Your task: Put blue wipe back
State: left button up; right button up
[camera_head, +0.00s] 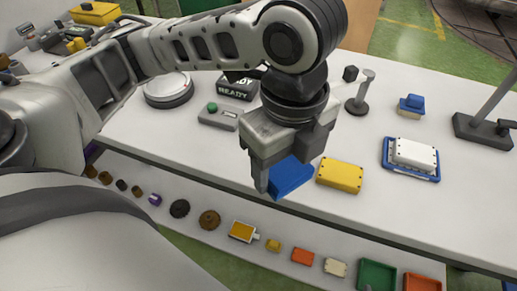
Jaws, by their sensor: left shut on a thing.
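My left gripper (286,168) is over the front part of the white table, pointing down. It is shut on a flat, bright blue piece (292,180), which looks like the blue wipe. The gripper hides part of it, and I cannot tell whether it touches the table. A yellow block (341,175) lies just to its right. My right gripper is out of view.
A white box sits on a blue tray (432,177) at the right, with a small blue-and-yellow item (411,105) behind. A black-based stand (480,131) is far right. A READY display (235,90) stands behind my arm. A lower front shelf (215,200) holds several small parts.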

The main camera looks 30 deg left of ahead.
pick_arm(q)
jog(key=shift+s+m, duration=0.3)
jog(key=shift+m, duration=0.4)
jog(key=shift+a+m, duration=0.1)
jog(key=shift+m, duration=0.2)
jog(key=w+a+f, duration=0.4)
jog(key=w+a+f+b, duration=0.1)
jog(key=w+a+f, duration=0.3)
jog(key=a, duration=0.1)
jog(key=shift+w+a+f, duration=0.1)
jog(key=shift+f, duration=0.05)
jog(key=shift+w+a+f, duration=0.4)
jog(key=shift+f, duration=0.3)
notch_tip(320, 180, down, 3)
jog(key=shift+a+r, duration=0.1)
jog(key=shift+r, duration=0.1)
jog(key=shift+f, duration=0.25)
jog(key=shift+f, duration=0.15)
